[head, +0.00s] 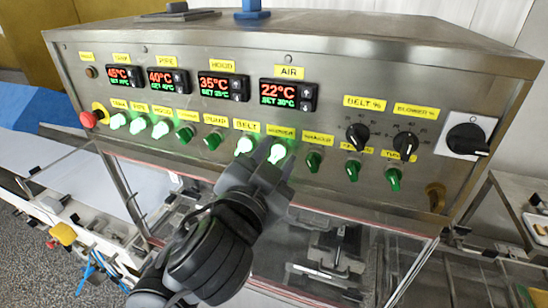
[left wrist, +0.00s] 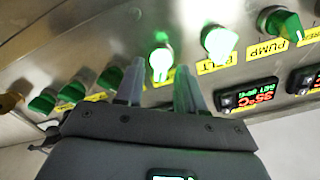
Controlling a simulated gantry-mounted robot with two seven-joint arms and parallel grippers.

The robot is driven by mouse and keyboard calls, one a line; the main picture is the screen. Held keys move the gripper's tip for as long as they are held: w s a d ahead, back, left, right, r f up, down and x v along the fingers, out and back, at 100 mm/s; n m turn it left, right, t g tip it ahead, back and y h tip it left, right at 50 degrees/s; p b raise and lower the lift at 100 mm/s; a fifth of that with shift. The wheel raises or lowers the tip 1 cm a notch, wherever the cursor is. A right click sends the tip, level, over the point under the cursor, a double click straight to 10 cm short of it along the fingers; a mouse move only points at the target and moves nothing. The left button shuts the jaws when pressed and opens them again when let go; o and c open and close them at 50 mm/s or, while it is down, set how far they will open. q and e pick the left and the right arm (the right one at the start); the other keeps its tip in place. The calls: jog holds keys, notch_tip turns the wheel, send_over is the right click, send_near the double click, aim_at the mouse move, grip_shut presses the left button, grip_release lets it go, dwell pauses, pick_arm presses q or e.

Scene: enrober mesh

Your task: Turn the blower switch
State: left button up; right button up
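The blower switch (head: 278,152) is a green knob, brightly lit, under a yellow label on the steel control panel. My left gripper (head: 265,158) is just below and in front of it, partly covering its lower side. In the left wrist view the blower switch (left wrist: 160,62) glows just beyond my left gripper's fingertips (left wrist: 158,82), lying between them. The fingers are apart with a visible gap. I cannot tell whether they touch the knob. My right gripper is not in view.
The lit belt switch (head: 244,146) is close on the left, and the unlit shaker switch (head: 313,161) on the right. Several temperature displays (head: 288,95) sit above. Black dials (head: 357,136) and a large rotary switch (head: 467,139) are at the right; a red button (head: 88,119) is far left.

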pick_arm(q)
jog(key=shift+s, duration=0.1)
jog(key=v, duration=1)
jog(key=shift+s, duration=0.3)
jog(key=shift+a, duration=0.1)
